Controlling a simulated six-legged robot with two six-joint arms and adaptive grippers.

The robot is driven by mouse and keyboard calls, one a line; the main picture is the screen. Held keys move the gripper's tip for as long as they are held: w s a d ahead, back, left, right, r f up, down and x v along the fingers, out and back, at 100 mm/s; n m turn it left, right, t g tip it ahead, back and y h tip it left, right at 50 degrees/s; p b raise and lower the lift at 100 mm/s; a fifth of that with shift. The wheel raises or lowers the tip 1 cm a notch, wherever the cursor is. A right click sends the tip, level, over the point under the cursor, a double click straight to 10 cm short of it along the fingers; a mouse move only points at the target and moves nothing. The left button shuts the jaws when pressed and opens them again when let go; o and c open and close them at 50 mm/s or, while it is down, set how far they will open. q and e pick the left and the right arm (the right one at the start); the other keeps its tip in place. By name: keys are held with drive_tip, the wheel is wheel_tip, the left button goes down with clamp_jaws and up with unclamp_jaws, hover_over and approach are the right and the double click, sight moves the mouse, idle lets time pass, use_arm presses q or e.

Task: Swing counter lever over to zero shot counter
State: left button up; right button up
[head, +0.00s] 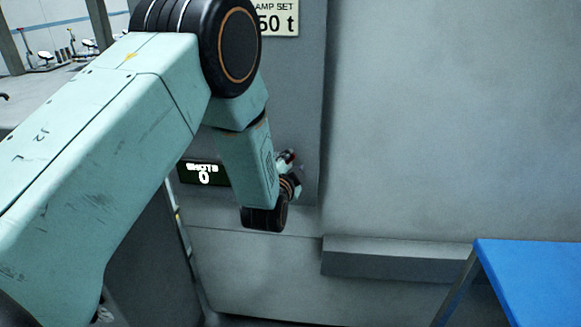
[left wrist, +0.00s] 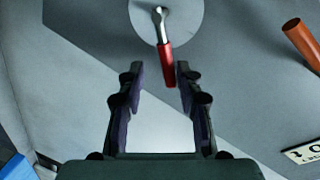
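The counter lever, a metal shaft with a red grip (left wrist: 166,62), is mounted on a pale round disc (left wrist: 187,28) in the left wrist view. My left gripper (left wrist: 160,70) is open, with its dark fingers on either side of the lower end of the red grip. I cannot tell whether a finger touches it. In the head view my left gripper (head: 291,170) is small and partly hidden by my own arm, with a bit of red at its tip. My right gripper is not in view.
A grey machine panel (head: 300,95) carries a sign (head: 278,18) ending in "50 t". A grey ledge (head: 395,262) and a blue table (head: 535,275) are at the lower right. An orange-brown cylinder (left wrist: 303,42) and a white label (left wrist: 303,151) show in the left wrist view.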

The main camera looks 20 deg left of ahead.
use_arm(q)
drive_tip(key=v, duration=1.2)
drive_tip(key=shift+f, duration=0.1)
drive_tip(key=s+f+n+g+h+b, duration=0.15)
drive_tip(key=s+f+n+g, duration=0.35)
drive_tip(key=s+f, duration=0.65)
drive_tip(key=s+f+n+g+h+b, duration=0.1)
drive_tip(key=s+f+n+g+b, duration=0.2)
drive_tip(key=s+f+g, duration=0.75)
drive_tip(key=s+d+f+n+b, duration=0.1)
drive_tip(key=s+f+b, duration=0.4)
drive_tip(key=s+f, duration=0.8)
drive_tip(key=shift+s+f, duration=0.3)
drive_tip(key=shift+f, duration=0.3)
drive_tip(key=shift+d+g, duration=0.15)
drive_tip(key=shift+g, duration=0.1)
drive_tip(key=shift+s+n, duration=0.15)
drive_tip(key=shift+n, duration=0.15)
